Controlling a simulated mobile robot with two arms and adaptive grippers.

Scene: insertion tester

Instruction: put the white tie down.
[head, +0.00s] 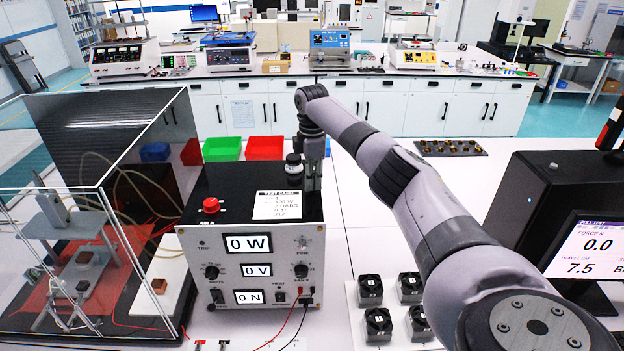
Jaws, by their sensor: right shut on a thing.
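My right arm reaches in from the lower right, over the bench to the back right edge of the black-topped test box (250,260). My right gripper (312,184) points down there, beside a dark-capped round post (293,168) on the box top. The gripper is shut, and its lower end is hard to make out against the box. The white tie it holds cannot be made out; it is hidden or too small. My left gripper is not in view.
A clear-walled enclosure (90,200) stands at the left. Green (222,148) and red (265,147) bins stand behind the box. Black blocks (378,322) sit on a white plate at the front, and a monitor (585,250) stands at the right. Bench left of the dark tray (450,147) is clear.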

